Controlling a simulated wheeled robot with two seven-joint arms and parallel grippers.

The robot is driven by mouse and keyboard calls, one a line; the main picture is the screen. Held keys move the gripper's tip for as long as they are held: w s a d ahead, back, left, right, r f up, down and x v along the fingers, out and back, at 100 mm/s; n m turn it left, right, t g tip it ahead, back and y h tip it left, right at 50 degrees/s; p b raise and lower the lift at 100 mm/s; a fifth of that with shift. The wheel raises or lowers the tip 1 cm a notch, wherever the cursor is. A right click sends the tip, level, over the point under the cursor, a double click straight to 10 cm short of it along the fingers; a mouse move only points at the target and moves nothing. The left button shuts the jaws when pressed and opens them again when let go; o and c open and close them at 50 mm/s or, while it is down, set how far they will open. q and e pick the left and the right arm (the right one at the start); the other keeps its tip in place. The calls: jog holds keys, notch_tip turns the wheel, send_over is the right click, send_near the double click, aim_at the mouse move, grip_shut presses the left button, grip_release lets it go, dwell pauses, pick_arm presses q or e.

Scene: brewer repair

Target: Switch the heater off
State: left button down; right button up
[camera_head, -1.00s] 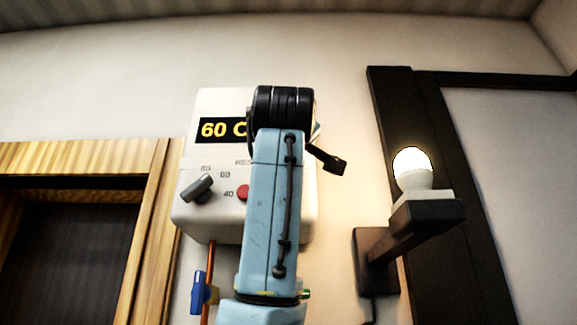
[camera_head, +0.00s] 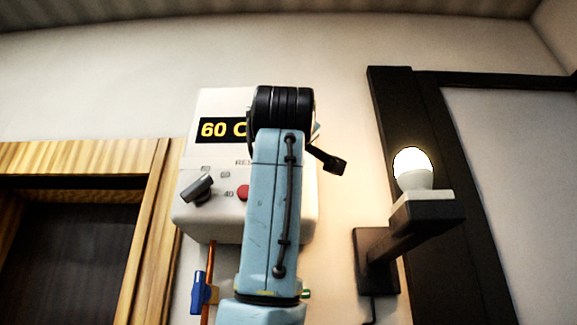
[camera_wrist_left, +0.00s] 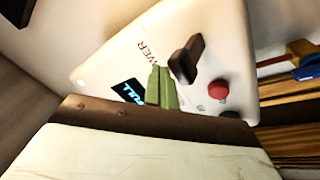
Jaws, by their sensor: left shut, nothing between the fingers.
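The heater (camera_head: 215,215) is a white box on the wall. Its display (camera_head: 222,130) shows "60 C" in yellow, partly covered by my arm. A grey dial (camera_head: 197,188) and a red button (camera_head: 243,192) show at its lower left. In the left wrist view, a dark power switch (camera_wrist_left: 186,58) stands out from the white face beside the word "POWER", near the red button (camera_wrist_left: 219,92). The green fingers of my left gripper (camera_wrist_left: 158,74) are shut and empty, right beside the switch. I cannot tell if they touch it. In the head view my arm hides the gripper and switch.
A lit bulb (camera_head: 412,168) stands on a dark wall bracket (camera_head: 385,250) right of the heater. A pipe with a blue valve handle (camera_head: 200,292) runs below it. A wooden frame (camera_head: 148,235) is at left, a dark frame (camera_head: 405,110) at right.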

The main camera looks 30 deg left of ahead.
pick_arm(q)
jog(key=shift+w+a+f, duration=0.1)
jog(key=shift+w+f, duration=0.1)
jog(key=shift+f, duration=0.15)
notch_tip(320, 180, down, 4)
jog(key=b, duration=0.3)
jog(key=shift+s+r+b, duration=0.15)
jog(key=shift+b, duration=0.15)
dwell(0.5)
jog(key=shift+s+d+r, duration=0.2)
jog(key=s+d+b, duration=0.1)
jog(key=s+d, duration=0.3)
jog(key=s, duration=0.3)
jog(key=shift+s+d+r, duration=0.35)
jog(key=shift+d+r, duration=0.05)
jog(key=shift+r, duration=0.05)
dwell(0.3)
dwell(0.5)
